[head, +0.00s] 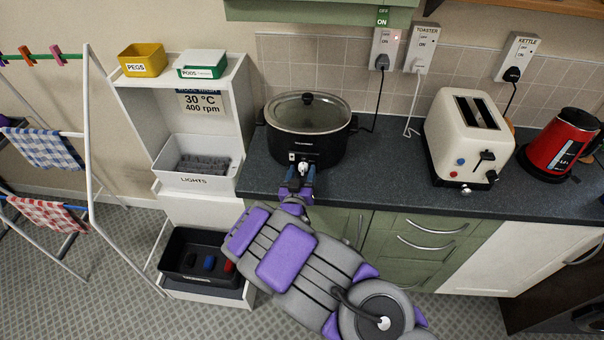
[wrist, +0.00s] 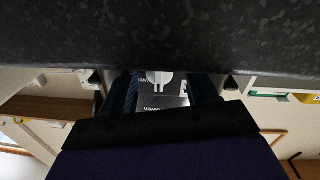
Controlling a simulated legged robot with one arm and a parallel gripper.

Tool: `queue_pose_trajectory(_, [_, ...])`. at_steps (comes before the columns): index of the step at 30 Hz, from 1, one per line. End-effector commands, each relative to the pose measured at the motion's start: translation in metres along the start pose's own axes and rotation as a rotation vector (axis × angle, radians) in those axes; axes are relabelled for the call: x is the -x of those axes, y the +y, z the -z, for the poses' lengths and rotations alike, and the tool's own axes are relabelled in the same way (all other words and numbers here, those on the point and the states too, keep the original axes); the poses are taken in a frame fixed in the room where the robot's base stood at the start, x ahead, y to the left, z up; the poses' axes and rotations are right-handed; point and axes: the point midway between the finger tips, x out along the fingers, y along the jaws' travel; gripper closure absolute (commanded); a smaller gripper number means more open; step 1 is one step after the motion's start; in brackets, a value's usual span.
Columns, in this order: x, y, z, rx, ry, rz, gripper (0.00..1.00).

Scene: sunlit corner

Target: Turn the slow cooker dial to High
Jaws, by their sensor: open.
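The black slow cooker (head: 328,148) with a glass lid stands on the dark worktop. Its white dial (head: 303,167) is low on the front. My gripper (head: 301,173) is at the front of the cooker, open, with its blue fingers on either side of the dial. In the wrist view the white dial (wrist: 159,78) shows between the two fingertips of my gripper (wrist: 163,88), with a visible gap on each side. A label plate sits beside the dial, seen upside down and partly hidden. I cannot tell which setting the dial points to.
A cream toaster (head: 468,135) and a red kettle (head: 560,145) stand on the worktop (head: 390,165) to the right. A white shelf unit (head: 200,210) with bins is at the left, beside a drying rack (head: 88,160). A black cord (head: 378,105) runs from the cooker to a wall socket.

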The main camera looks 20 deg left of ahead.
Motion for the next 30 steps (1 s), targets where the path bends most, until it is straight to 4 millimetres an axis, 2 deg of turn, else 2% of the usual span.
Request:
queue_pose_trajectory(3, [0.0002,0.0001,-0.0001,0.0,0.0,0.0,0.43])
queue_pose_trajectory(20, [0.0011,0.0035,0.0005,-0.003,0.001,-0.002,0.96])
queue_pose_trajectory(30, [0.0009,0.0033,0.0014,-0.049,-0.004,-0.001,0.98])
